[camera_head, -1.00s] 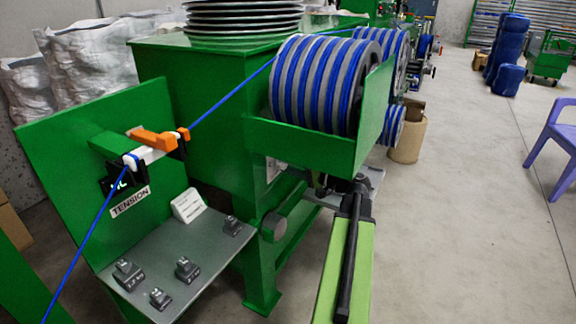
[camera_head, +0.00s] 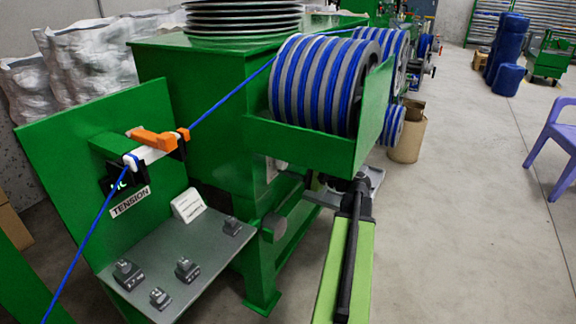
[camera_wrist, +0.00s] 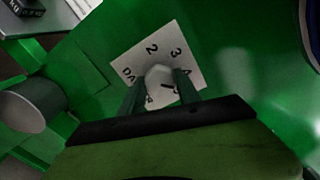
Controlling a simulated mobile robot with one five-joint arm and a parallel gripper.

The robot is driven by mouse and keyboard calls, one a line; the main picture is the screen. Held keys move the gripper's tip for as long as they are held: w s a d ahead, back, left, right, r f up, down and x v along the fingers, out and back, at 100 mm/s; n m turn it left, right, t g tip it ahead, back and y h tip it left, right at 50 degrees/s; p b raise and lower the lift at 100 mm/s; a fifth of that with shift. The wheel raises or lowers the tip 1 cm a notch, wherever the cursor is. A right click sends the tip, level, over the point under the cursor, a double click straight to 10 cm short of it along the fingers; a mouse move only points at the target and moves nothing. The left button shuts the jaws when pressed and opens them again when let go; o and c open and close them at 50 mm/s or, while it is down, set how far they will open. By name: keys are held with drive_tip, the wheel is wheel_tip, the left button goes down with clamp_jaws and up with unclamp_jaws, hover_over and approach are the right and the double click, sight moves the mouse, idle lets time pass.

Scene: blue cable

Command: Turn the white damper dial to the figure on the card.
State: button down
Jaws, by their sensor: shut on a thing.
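The white damper dial (camera_wrist: 158,74) is in the wrist view, in front of a white plate (camera_wrist: 140,52) with figures. A 2 and a 3 can be read on the plate; other marks are partly covered by my gripper. My gripper (camera_wrist: 159,84) is shut on the dial, one finger on each side. The dial's pointer cannot be made out clearly. In the head view the dial and fingers are mostly hidden behind the green guard and my arm. A small white card (camera_head: 188,205) leans on the grey shelf; its print is too small to read.
The grey shelf (camera_head: 200,252) holds several dark weights (camera_head: 187,270). A grey round knob (camera_wrist: 32,106) is left of the dial. The green guard (camera_head: 310,150) and blue-cable drum (camera_head: 318,85) stand above my wrist. Open floor lies to the right.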

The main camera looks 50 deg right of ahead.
idle(0.4)
drive_tip(key=c, duration=0.9)
unclamp_jaws()
drive_tip(key=shift+o, duration=0.2)
drive_tip(key=v, duration=1.7)
drive_tip(key=shift+s+f, duration=0.15)
drive_tip(key=shift+s, duration=0.05)
drive_tip(key=shift+d, duration=0.1)
